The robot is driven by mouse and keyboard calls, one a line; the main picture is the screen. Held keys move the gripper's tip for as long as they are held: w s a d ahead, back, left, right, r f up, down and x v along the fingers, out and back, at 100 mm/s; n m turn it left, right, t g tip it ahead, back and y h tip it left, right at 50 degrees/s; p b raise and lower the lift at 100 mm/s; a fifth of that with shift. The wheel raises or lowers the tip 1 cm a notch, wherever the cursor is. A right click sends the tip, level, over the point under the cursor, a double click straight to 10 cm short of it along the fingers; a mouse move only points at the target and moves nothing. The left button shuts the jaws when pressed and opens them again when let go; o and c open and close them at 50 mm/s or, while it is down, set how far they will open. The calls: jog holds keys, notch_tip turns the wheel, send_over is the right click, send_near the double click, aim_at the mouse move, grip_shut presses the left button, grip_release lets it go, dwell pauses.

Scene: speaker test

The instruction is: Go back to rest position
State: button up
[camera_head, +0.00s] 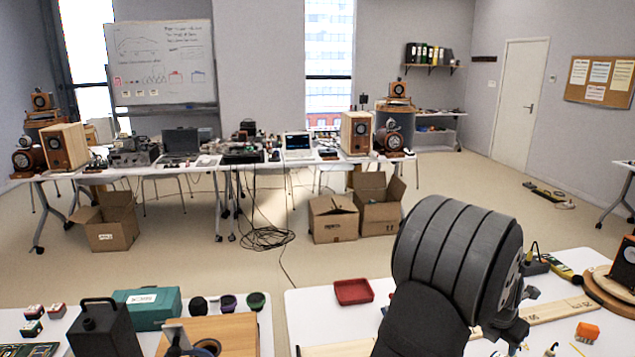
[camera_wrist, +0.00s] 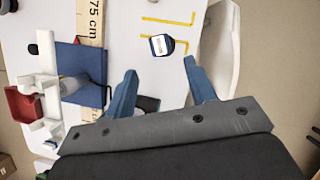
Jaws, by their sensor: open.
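My gripper (camera_wrist: 161,67) shows in the wrist view with its two blue fingers spread wide apart. Nothing is held between them. It hangs over a white table (camera_wrist: 130,20). A small white and dark block (camera_wrist: 161,45) lies on the table just beyond the gap between the fingertips, beside yellow L-shaped marks (camera_wrist: 180,20). A dark, partly hidden object shows low between the fingers. In the head view my thick grey arm reaches over the right-hand table and hides much of the gripper.
A red tray (camera_head: 353,291), an orange block (camera_head: 587,332) and a round wooden piece (camera_head: 605,287) are on the right table. A wooden ruler (camera_wrist: 90,22) and a blue piece (camera_wrist: 80,70) lie left of the fingers. The left table holds a green case (camera_head: 147,308).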

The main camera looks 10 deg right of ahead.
jog(key=x, duration=1.1)
jog(key=shift+d+f, duration=0.15)
jog(key=shift+f, duration=0.2)
notch_tip(320, 180, up, 14)
jog(key=s+a+m+g, duration=0.1)
jog(key=s+a+m, duration=0.25)
jog(key=a, duration=0.75)
jog(key=s+a+m+g, duration=0.15)
jog(key=s+a, duration=0.25)
jog(key=a, duration=0.8)
jog(key=s+a+m, duration=0.2)
jog(key=s+a, duration=0.3)
jog(key=a, duration=0.1)
notch_tip(320, 180, down, 5)
jog(key=shift+d+f, duration=0.1)
jog(key=shift+d, duration=0.05)
jog(key=shift+h, duration=0.3)
